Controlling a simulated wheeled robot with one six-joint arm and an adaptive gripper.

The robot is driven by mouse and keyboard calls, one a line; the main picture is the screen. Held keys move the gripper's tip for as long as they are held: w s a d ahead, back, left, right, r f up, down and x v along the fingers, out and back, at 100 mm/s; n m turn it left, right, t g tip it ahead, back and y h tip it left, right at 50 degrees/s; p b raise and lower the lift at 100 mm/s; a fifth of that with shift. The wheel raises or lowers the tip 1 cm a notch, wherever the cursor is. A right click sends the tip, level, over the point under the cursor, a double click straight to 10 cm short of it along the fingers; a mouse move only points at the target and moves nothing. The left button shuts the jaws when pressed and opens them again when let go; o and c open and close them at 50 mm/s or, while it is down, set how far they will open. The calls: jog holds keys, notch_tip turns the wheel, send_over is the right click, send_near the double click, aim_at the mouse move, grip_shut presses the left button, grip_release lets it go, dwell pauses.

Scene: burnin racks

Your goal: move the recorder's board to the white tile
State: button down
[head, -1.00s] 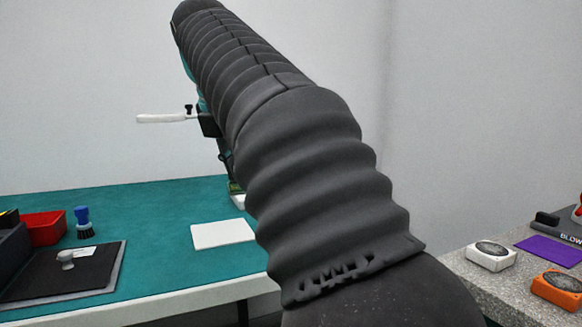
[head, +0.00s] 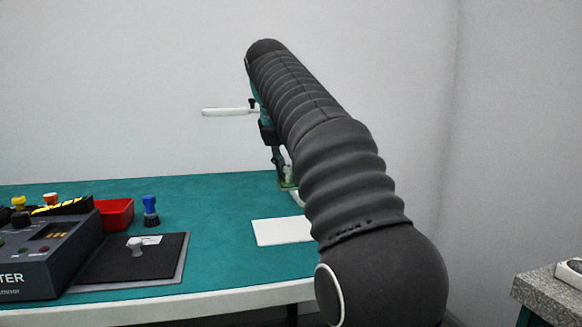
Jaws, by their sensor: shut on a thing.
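A small green board (head: 288,185) shows at the tip of my gripper (head: 280,165), just left of my arm in the head view. My gripper is shut on it and holds it over the far part of the teal table. My arm hides much of the board and the fingers. The white tile (head: 283,232) lies flat on the table, nearer and a little below the board in the picture. Its right end is close to my arm. I cannot tell the board's height above the table.
A grey tester box (head: 40,250), a red bin (head: 117,214), a blue brush (head: 150,211) and a black mat (head: 110,262) with a grey knob (head: 135,245) fill the table's left. A small white thing (head: 297,198) shows below the board. A speckled grey counter (head: 545,290) stands at right.

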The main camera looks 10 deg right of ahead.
jog(key=shift+f+b, duration=1.8)
jog(key=shift+f, duration=2.75)
jog(key=shift+f, duration=0.2)
jog(key=c, duration=0.9)
grip_release()
jog(key=shift+o, duration=0.2)
jog(key=shift+r+p, duration=0.1)
jog(key=shift+p, duration=0.2)
notch_tip(320, 180, up, 3)
jog(key=p, duration=0.3)
jog(key=shift+f, duration=0.2)
jog(key=shift+r, duration=2.1)
jog(key=shift+s, duration=0.1)
